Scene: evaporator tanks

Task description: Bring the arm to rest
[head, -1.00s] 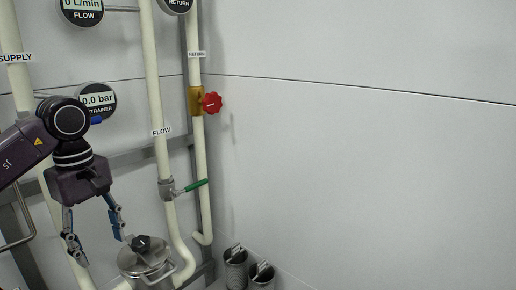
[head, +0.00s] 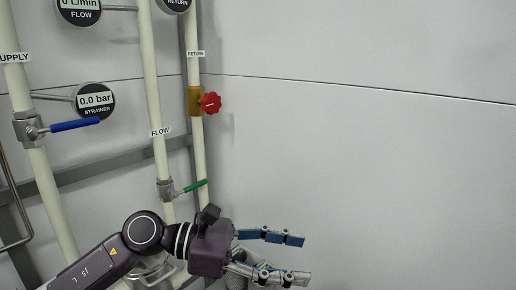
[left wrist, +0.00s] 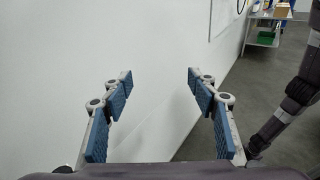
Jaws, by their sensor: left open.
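My left arm comes in from the lower left in the head view. Its gripper (head: 298,259) points right, low in front of the pale wall, with its two blue-padded fingers apart and nothing between them. The left wrist view shows the same open, empty fingers (left wrist: 160,78), with white wall and grey floor beyond. My right gripper is not seen in the head view.
The supply pipe has a blue-handled valve (head: 75,125), the flow pipe a green-handled valve (head: 188,187), and the return pipe a red knob (head: 210,103). A strainer lid (head: 152,272) is partly hidden behind my arm. A shelf (left wrist: 268,38) stands far off.

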